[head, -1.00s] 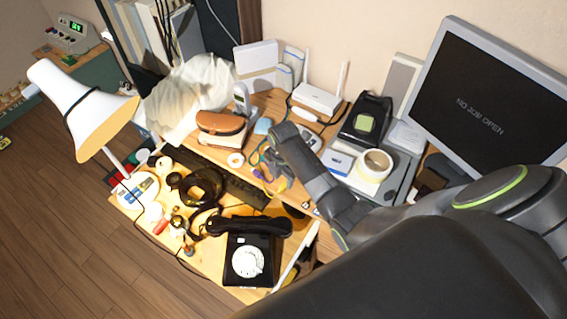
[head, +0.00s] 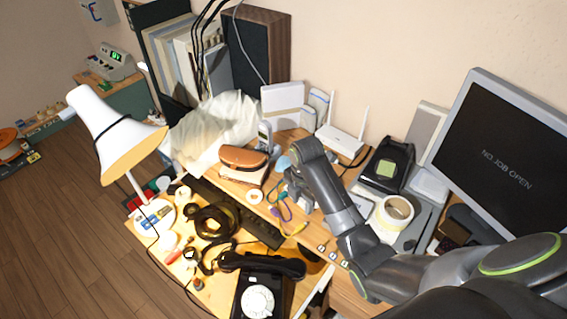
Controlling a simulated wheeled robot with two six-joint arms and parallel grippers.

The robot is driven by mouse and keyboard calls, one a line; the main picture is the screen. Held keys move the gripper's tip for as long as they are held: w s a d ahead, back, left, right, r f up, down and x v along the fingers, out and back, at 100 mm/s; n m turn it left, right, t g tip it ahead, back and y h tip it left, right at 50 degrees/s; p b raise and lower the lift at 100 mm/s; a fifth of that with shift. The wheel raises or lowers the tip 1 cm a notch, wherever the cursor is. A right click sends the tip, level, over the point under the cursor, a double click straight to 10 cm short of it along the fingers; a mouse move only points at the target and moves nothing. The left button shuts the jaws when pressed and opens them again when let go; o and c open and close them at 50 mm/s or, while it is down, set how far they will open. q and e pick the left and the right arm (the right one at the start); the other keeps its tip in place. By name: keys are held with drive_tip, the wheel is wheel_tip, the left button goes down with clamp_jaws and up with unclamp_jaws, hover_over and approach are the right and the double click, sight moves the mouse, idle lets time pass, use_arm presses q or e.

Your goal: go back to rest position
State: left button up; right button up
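The black dial phone (head: 258,301) sits at the front of the wooden desk, its handset (head: 265,263) lying across its top and its lower edge cut off by the picture. My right arm comes in from the right and reaches over the desk. My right gripper (head: 296,192) is small and partly hidden behind its own wrist, above the desk beside the coloured cables. It is apart from the phone. Whether its fingers are open or shut does not show. My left gripper is out of view.
A white lamp (head: 112,138) stands at the left. Headphones (head: 215,222), a keyboard (head: 262,231), a brown pouch (head: 243,160), a tape roll (head: 396,210) and a router (head: 340,139) crowd the desk. The monitor (head: 500,150) stands at the right. Open floor (head: 70,235) lies left.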

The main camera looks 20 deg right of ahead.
drive_tip(key=s+d+r+m+t+h, duration=0.1)
drive_tip(key=s+d+m+t, duration=0.15)
drive_tip(key=s+m, duration=1.05)
drive_tip(key=s+d+r+m+t+h, duration=0.1)
drive_tip(key=s+d+m, duration=0.2)
drive_tip(key=s+m, duration=1)
wheel_tip(320, 180, down, 27)
drive_tip(key=s+d+n+g+b, duration=0.1)
drive_tip(key=s+d+n+b, duration=0.1)
drive_tip(key=s+n+b, duration=0.15)
drive_tip(key=s+a+f+b, duration=0.1)
drive_tip(key=s+f, duration=0.6)
drive_tip(key=f, duration=0.2)
drive_tip(key=s+f+g+y+b, duration=0.1)
drive_tip(key=s+f, duration=0.6)
drive_tip(key=f, duration=0.3)
drive_tip(key=shift+s+a+f+b, duration=0.15)
drive_tip(key=shift+s+a+b, duration=0.1)
drive_tip(key=shift+a+b, duration=0.15)
